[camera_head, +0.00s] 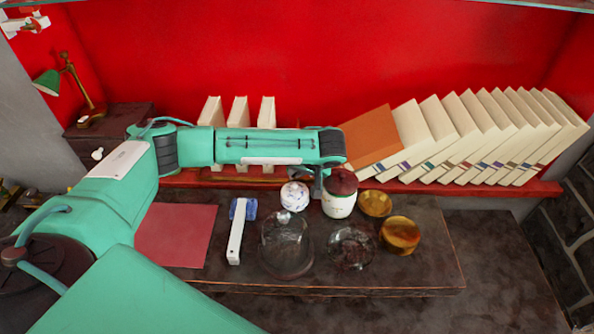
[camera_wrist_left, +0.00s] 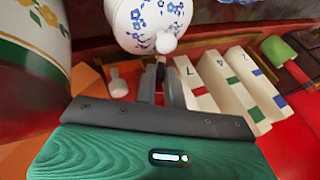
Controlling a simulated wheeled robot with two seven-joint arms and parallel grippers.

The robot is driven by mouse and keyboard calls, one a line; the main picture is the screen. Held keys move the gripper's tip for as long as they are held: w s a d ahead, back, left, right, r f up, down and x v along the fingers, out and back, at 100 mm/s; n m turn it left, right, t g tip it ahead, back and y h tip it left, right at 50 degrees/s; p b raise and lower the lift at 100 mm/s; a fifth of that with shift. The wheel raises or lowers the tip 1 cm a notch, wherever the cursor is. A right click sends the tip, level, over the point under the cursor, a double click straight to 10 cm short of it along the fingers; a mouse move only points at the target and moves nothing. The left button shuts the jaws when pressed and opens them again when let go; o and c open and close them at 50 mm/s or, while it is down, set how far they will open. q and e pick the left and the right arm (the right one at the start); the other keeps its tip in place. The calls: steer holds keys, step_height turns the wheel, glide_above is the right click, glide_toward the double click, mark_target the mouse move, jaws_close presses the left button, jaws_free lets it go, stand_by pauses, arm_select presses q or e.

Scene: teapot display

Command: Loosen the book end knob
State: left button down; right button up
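A small white knob (camera_wrist_left: 118,84) shows in the left wrist view, left of my fingers and apart from them, near an orange surface (camera_wrist_left: 88,80). I take it for the book end knob; in the head view I cannot make it out. My left gripper (camera_head: 319,188) hangs at the shelf's front edge in the head view, close beside the red-lidded jar (camera_head: 340,204). In the left wrist view its dark fingers (camera_wrist_left: 160,74) stand close together, with nothing visibly held. Whether they are fully shut is unclear. My right gripper is not in view.
A blue-flowered white pot (camera_head: 294,196) stands close to my left gripper; it also shows in the wrist view (camera_wrist_left: 150,22). Glass ware (camera_head: 287,245) and brass pots (camera_head: 400,235) stand in front. Books (camera_head: 490,135) lean at the right; three stand upright (camera_head: 238,112) behind my arm.

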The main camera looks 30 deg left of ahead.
arm_select(q)
steer(key=h+p, duration=0.1)
steer(key=p, duration=0.1)
steer(key=t+h, duration=0.1)
steer(key=shift+s+a+r+n+h+p, duration=0.25)
steer(key=shift+a+n+h+p, duration=0.05)
steer(key=shift+a+p, duration=0.1)
steer(key=shift+s+a+f+n+t+h+p, duration=0.1)
steer(key=shift+a+n+t+h+p, duration=0.25)
steer(key=shift+t+h, duration=0.75)
steer(key=shift+s+a+f+n+t+h+p, duration=0.1)
steer(key=shift+a+f+n+t+h+p, duration=0.3)
steer(key=shift+h, duration=1.35)
steer(key=shift+s+a+r+n+t+h+p, duration=0.2)
steer(key=shift+t+h+p, duration=0.45)
steer(key=shift+h, duration=0.8)
steer(key=shift+w+d+f+t, duration=0.1)
steer(key=shift+d+t, duration=0.05)
steer(key=shift+t, duration=0.1)
steer(key=c, duration=1.6)
jaws_free()
steer(key=shift+o, duration=0.3)
